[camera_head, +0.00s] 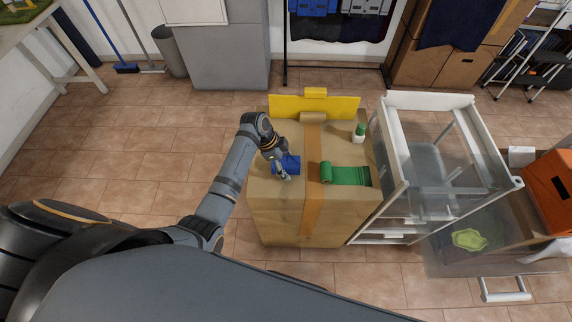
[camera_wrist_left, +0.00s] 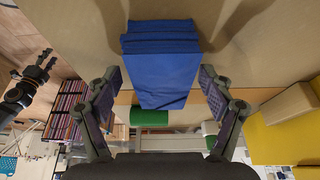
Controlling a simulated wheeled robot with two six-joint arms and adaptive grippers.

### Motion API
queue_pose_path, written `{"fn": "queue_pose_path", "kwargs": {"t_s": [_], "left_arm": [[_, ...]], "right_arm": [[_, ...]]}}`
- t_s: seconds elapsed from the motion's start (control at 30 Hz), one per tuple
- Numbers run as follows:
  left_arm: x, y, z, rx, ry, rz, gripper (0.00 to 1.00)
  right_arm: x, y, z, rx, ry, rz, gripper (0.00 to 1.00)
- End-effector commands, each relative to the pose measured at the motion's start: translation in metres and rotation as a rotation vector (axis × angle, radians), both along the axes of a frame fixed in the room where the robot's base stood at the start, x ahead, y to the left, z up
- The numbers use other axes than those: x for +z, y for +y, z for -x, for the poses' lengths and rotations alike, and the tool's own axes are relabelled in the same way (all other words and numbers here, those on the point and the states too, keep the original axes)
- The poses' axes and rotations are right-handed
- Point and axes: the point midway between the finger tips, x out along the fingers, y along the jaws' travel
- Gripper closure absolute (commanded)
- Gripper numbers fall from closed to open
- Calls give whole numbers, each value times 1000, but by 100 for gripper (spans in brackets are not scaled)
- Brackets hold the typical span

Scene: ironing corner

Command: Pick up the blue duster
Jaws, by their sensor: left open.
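The blue duster (camera_head: 291,161) lies folded on top of the cardboard box (camera_head: 275,208), toward its left side. In the left wrist view the duster (camera_wrist_left: 160,62) shows as a layered blue cloth. My left gripper (camera_head: 283,176) is at the duster's near edge in the head view. In the wrist view its two fingers (camera_wrist_left: 160,80) are spread wide, one on each side of the duster, with gaps between them and the cloth. Contact with the box top cannot be told. My right gripper (camera_wrist_left: 40,70) shows dark and small at the wrist view's left.
A green rolled cloth (camera_head: 345,175) and a small white bottle with a green cap (camera_head: 359,134) are on the box to the right. A yellow panel (camera_head: 340,106) stands at the back. A clear-drawered white unit (camera_head: 432,101) stands right of the box. Floor to the left is free.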

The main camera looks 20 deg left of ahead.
Motion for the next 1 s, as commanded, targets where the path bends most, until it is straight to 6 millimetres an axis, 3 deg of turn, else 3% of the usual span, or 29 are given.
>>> {"fn": "queue_pose_path", "kwargs": {"t_s": [0.07, 0.5, 0.87, 1.0], "left_arm": [[0, 0, 0, 0, 0, 0, 19], [0, 0, 0, 0, 0, 0, 77], [4, 0, 0, -1, -2, 1, 78], [25, 0, -4, 9, -1, 1, 78]], "right_arm": [[0, 0, 0, 0, 0, 0, 60], [0, 0, 0, 0, 0, 0, 60], [-5, -2, 0, 1, 0, 2, 60], [19, -3, -2, 1, -2, 4, 60]]}}
